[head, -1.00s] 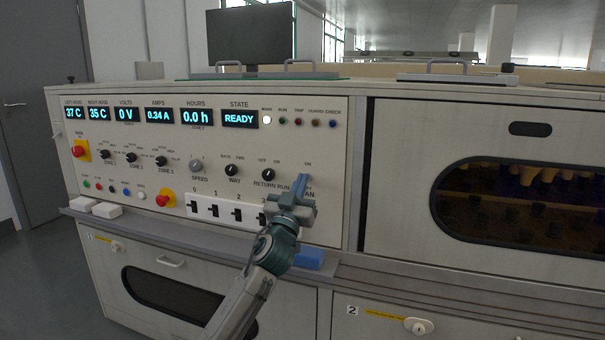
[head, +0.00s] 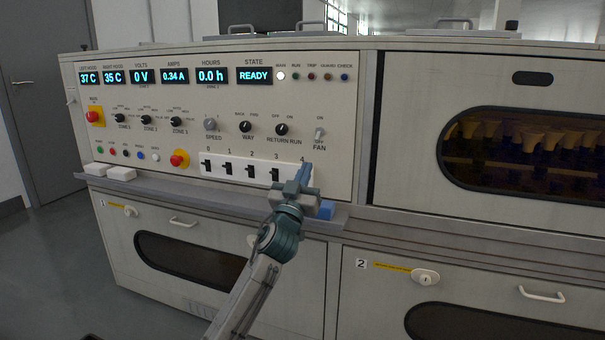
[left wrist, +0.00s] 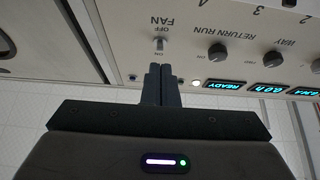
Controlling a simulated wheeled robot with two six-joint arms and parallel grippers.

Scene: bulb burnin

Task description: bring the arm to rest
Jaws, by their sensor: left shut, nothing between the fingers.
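My left gripper (head: 304,174) is in front of the control panel (head: 350,120), low and right, by the right end of the white switch strip. Its fingers are shut with nothing between them. In the left wrist view the shut fingers (left wrist: 160,84) point at the panel, near the FAN toggle switch (left wrist: 159,44), with a gap between. In the head view the FAN switch (head: 319,134) stands above the fingers, uncovered. The gripper hides the right end of the numbered switches (head: 251,171). My right gripper is in neither view.
A ledge (head: 150,186) runs below the panel, with white blocks (head: 121,174) at its left and a blue block (head: 326,209) beside my gripper. The display reads READY (head: 254,75). A windowed hood (head: 500,90) is at the right.

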